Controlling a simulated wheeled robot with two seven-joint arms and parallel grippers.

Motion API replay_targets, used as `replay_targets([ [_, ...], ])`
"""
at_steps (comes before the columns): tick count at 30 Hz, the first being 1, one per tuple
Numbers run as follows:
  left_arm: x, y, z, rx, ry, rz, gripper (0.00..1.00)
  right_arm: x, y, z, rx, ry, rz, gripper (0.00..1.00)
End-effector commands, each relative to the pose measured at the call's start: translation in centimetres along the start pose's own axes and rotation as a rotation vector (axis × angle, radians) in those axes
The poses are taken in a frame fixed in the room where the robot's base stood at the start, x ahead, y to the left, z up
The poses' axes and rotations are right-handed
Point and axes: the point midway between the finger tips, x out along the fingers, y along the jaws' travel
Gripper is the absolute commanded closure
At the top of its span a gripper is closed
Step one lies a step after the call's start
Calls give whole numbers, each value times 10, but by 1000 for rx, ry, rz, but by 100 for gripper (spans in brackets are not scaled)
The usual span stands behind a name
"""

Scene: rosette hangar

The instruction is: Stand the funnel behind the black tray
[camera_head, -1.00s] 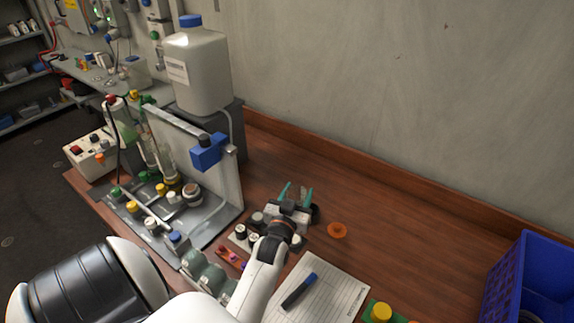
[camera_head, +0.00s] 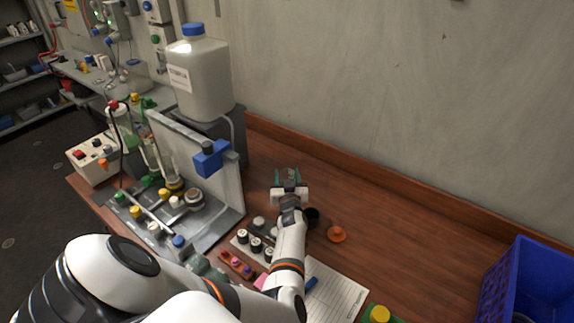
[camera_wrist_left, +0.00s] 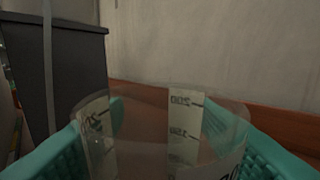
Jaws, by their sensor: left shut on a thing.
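My left gripper (camera_head: 290,176) has teal fingers and is over the back of the wooden bench, near the wall. In the left wrist view it is shut on a clear cylindrical vessel (camera_wrist_left: 140,125) with pale graduated strips; its lower part is out of the picture. A small orange round piece with a raised middle (camera_head: 337,234) lies on the bench to the right of my left arm; it may be the funnel, but it is too small to be sure. I cannot make out a black tray. My right gripper is not in view.
A big white jug (camera_head: 200,75) stands on a dark block (camera_head: 228,122) at the back left. A grey panel with a blue clamp (camera_head: 211,158) is nearby. A dark cup (camera_head: 312,216), small vials, paper (camera_head: 338,290) and a blue crate (camera_head: 520,285) surround the arm. The bench's back right is clear.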

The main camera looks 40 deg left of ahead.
Motion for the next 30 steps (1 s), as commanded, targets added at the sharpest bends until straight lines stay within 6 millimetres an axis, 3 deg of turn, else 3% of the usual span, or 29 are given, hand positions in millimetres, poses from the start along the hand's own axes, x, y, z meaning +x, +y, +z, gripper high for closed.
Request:
replay_targets([
  [1, 0, 0, -14, 0, -1, 0, 71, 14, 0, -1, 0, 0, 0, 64],
  [7, 0, 0, -25, 0, -2, 0, 71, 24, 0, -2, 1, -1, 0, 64],
  [14, 0, 0, -55, -1, -2, 0, 71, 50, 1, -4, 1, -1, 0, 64],
  [26, 0, 0, -58, -1, -1, 0, 71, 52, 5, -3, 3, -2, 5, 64],
  [27, 0, 0, -58, -1, -1, 0, 47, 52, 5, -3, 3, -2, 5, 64],
  [30, 0, 0, -57, -1, -1, -1, 31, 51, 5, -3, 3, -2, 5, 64],
])
